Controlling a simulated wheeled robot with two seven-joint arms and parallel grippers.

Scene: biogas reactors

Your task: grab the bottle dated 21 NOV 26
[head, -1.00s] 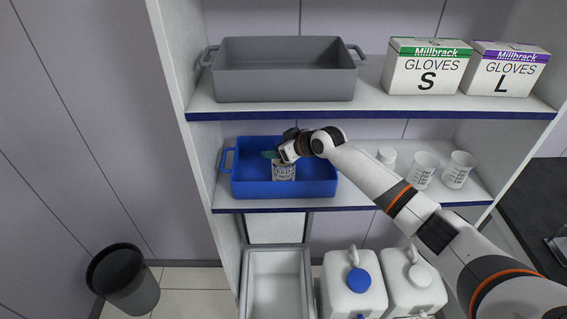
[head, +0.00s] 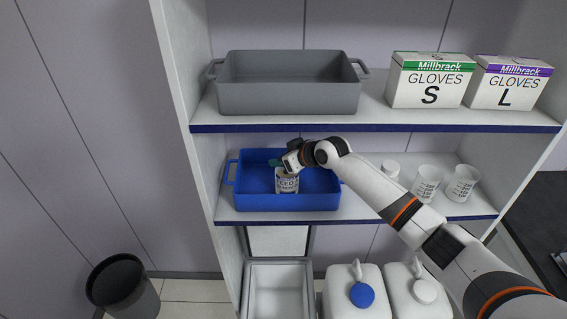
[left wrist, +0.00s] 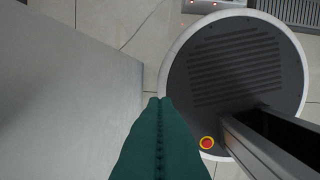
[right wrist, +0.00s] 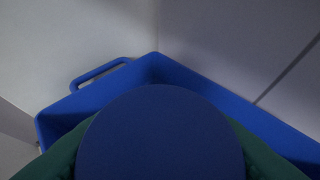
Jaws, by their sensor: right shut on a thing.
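A white-labelled bottle (head: 287,183) stands upright in the blue tray (head: 242,200) on the middle shelf. Its label shows part of a word ending "EED" and smaller print below; the full date is too small to read. My right gripper (head: 281,165) is shut on the bottle near its top. In the right wrist view, a round dark blue cap (right wrist: 160,135) fills the space between the green fingers. My left gripper (left wrist: 159,103) shows only in the left wrist view, with its green fingers together and empty, over the floor.
A grey tray (head: 285,105) and two glove boxes (head: 430,85) stand on the shelf above. Canisters (head: 350,298) and a bin (head: 122,285) are below.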

